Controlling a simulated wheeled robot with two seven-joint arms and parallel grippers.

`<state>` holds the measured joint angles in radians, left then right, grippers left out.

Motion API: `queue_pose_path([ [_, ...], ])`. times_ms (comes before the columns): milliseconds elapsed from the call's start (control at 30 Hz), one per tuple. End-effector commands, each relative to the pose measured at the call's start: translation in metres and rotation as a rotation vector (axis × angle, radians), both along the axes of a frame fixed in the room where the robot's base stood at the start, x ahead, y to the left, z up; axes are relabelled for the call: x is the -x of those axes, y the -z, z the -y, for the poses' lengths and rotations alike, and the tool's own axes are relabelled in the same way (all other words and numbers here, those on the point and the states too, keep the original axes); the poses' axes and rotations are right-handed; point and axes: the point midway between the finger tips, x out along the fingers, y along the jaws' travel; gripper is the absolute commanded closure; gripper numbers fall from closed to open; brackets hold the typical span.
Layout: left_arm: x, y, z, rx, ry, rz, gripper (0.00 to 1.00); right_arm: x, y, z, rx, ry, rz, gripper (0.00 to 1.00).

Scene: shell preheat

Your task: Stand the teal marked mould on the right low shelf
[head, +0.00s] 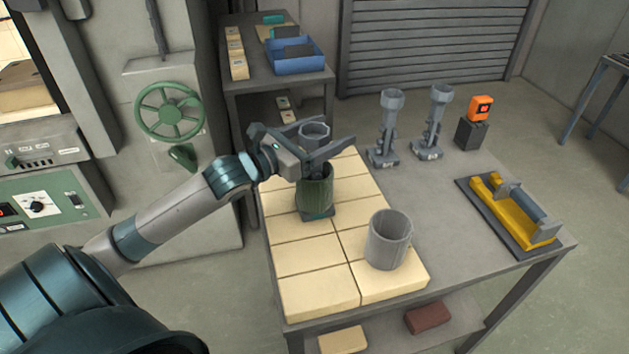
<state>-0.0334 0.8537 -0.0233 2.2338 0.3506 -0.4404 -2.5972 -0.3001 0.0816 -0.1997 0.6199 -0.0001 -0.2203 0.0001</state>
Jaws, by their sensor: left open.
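A dark green mould (315,190) with a grey cup-shaped top stands upright on the cream tiles of the table, on a small teal-grey base. My left gripper (334,133) is at its top, with its open fingers on either side of the grey cup. I cannot tell whether the fingers touch it. A low shelf (385,335) shows under the table at the bottom of the view, partly hidden by the tabletop. My right gripper is out of view.
A grey open cylinder (387,240) stands on the tiles nearby. Two grey stands (388,128), an orange device (480,108) and a yellow cradle (515,210) are farther right. A dark red brick (428,317) and a cream block (342,340) lie on the low shelf.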

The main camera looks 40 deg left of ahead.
Motion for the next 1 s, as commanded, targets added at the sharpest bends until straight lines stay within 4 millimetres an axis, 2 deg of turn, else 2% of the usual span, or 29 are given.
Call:
queue_pose_path([
  [467, -0.0004, 0.0002, 0.0002, 0.0, 0.0, 0.0, 0.3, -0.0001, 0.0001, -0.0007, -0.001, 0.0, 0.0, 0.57],
  [700, -0.0003, 0.0001, 0.0002, 0.0, 0.0, 0.0, 0.88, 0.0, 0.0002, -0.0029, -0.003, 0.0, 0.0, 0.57],
  [767, -0.0003, 0.0002, 0.0002, 0.0, 0.0, 0.0, 1.0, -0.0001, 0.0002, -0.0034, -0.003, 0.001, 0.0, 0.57],
  [1000, -0.0003, -0.0014, 0.0002, -0.001, 0.001, 0.003, 1.0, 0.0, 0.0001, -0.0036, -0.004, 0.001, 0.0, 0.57],
])
